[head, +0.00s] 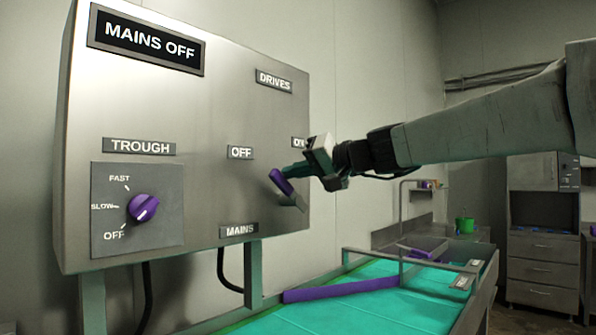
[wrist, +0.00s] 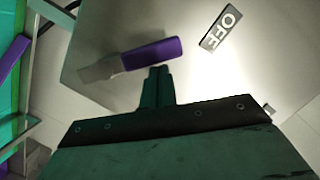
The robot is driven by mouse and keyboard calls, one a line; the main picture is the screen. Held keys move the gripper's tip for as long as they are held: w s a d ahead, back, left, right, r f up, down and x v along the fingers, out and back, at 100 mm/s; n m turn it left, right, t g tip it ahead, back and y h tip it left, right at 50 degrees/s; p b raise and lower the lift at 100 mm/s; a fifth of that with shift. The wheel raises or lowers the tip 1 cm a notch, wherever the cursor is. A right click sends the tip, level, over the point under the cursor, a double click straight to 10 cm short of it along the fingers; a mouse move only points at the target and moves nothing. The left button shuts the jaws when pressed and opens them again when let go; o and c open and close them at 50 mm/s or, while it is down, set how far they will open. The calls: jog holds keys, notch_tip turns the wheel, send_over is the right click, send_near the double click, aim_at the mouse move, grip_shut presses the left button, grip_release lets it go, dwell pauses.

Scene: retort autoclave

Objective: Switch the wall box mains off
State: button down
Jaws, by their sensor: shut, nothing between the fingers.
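The grey wall box (head: 215,110) fills the left of the head view. Its black display (head: 148,38) reads MAINS OFF. The mains lever (head: 281,182) has a purple grip and a grey arm, and its grip leans up and left toward the OFF plate (head: 240,152). In the wrist view the purple grip (wrist: 153,54) also points toward the OFF plate (wrist: 221,30). My gripper (head: 285,171) is shut and empty, its fingertips right beside the grip. Whether they touch it I cannot tell. The ON plate (head: 298,142) is partly hidden by my gripper.
A purple TROUGH knob (head: 143,207) sits on the box's lower left, pointing between SLOW and OFF or near there. A DRIVES plate (head: 275,81) is above right. Below the box runs a teal belt (head: 360,310) with a purple bar (head: 340,289) across it. Cabinets stand at the far right.

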dwell(0.5)
jog(key=s+d+r, duration=0.2)
jog(key=d+r, duration=0.3)
jog(key=d, duration=0.5)
jog(key=shift+s, duration=0.4)
jog(key=s+d+f+m+g+h, duration=0.1)
jog(key=s+d+f+h, duration=0.15)
jog(key=f, duration=0.45)
jog(key=s+d+f+g+h, duration=0.2)
jog(key=s+f, duration=0.2)
jog(key=f, duration=0.3)
jog(key=s+d+f+m+g+h, duration=0.1)
jog(key=s+d+f+h, duration=0.1)
jog(key=s+f, duration=0.35)
jog(key=s+d+f+g+h, duration=0.1)
jog(key=s+d+f+h, duration=0.3)
jog(key=s+d+f, duration=0.4)
jog(key=s+d+f+m+g+h, duration=0.1)
jog(key=s+d+f+h, duration=0.2)
jog(key=s+d+f, duration=0.5)
jog(key=s+f, duration=0.3)
jog(key=s, duration=0.3)
jog(key=shift+d+f+h, duration=0.25)
jog(key=shift+f+h, duration=0.1)
